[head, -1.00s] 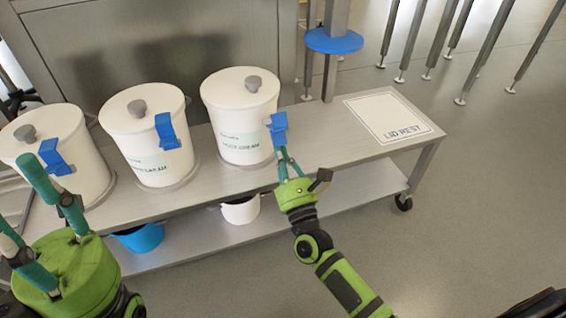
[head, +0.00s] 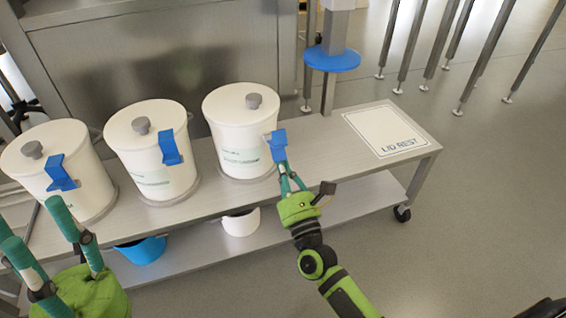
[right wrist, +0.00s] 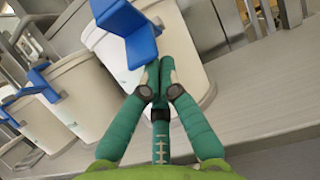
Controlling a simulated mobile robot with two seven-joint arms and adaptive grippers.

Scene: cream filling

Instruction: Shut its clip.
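The right white pot (head: 243,130), lidded with a grey knob, carries a blue clip (head: 278,144) on its right front side. This clip also shows large in the right wrist view (right wrist: 141,47); its plate stands out from the pot wall. My right gripper (head: 284,167) has its fingers drawn together just below the clip. In the right wrist view the fingertips (right wrist: 159,68) meet beside the clip's lower edge; nothing shows between them, and I cannot tell whether they touch it. My left gripper (head: 66,224) has spread, empty fingers at the lower left.
A middle pot (head: 150,150) and a left pot (head: 68,160), both lidded with blue clips, stand alongside on the steel table (head: 330,155). The white lid rest (head: 385,130) is empty. A blue disc (head: 332,60) on a column stands behind. Buckets sit on the lower shelf.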

